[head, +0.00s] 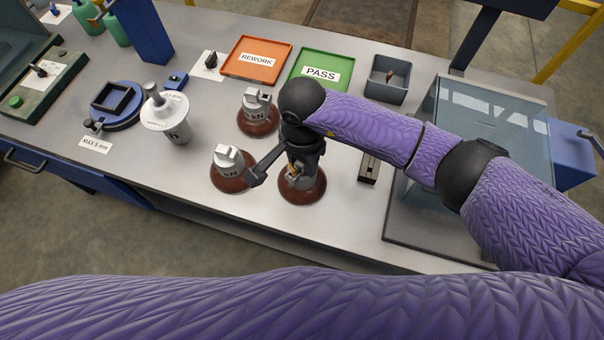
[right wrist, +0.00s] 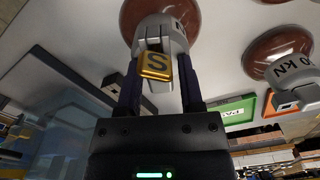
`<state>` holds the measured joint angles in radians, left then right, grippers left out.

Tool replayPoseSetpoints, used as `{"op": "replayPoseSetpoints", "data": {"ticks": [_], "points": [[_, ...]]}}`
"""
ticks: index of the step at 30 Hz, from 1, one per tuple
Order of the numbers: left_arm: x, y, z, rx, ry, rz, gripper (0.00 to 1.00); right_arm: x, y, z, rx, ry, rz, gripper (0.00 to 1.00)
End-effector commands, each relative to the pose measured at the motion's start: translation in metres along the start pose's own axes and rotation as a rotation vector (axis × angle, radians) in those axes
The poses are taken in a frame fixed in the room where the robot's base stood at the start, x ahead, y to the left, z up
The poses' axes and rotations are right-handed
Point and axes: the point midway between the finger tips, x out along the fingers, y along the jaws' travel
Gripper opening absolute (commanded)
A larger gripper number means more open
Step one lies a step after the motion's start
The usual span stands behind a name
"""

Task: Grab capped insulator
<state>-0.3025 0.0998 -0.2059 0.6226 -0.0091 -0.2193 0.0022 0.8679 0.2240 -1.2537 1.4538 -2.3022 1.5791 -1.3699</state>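The capped insulator has a brown disc base (head: 302,187) and a grey metal top, largely hidden under my right gripper (head: 297,165) in the head view. In the right wrist view its grey top (right wrist: 165,32) carries a gold block marked S (right wrist: 156,65). The two dark fingers of my right gripper (right wrist: 160,88) stand on either side of this block. Whether they press on it cannot be told. Two other brown-based insulators with pale grey tops, one nearer (head: 229,168) and one farther (head: 258,113), stand to the left. My left gripper is not in view.
An orange REWORK tray (head: 243,74), a green PASS tray (head: 298,84) and a grey bin (head: 387,92) lie behind. A transparent box (head: 478,135) stands at the right. Bare table lies in front.

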Motion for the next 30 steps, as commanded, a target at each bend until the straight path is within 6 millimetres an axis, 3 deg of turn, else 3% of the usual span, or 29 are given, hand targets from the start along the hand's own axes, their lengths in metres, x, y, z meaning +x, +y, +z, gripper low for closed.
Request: {"op": "replayPoseSetpoints", "data": {"ticks": [1, 6, 30], "points": [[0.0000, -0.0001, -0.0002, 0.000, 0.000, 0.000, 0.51, -0.0001, 0.0000, -0.0001, 0.000, 0.000, 0.000, 0.35], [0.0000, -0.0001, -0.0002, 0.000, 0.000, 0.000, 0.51, -0.0002, -0.0001, -0.0001, 0.000, 0.000, 0.000, 0.00], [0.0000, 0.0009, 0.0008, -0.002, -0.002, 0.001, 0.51, -0.0006, -0.0003, -0.0001, 0.000, 0.000, -0.002, 0.00]]}}
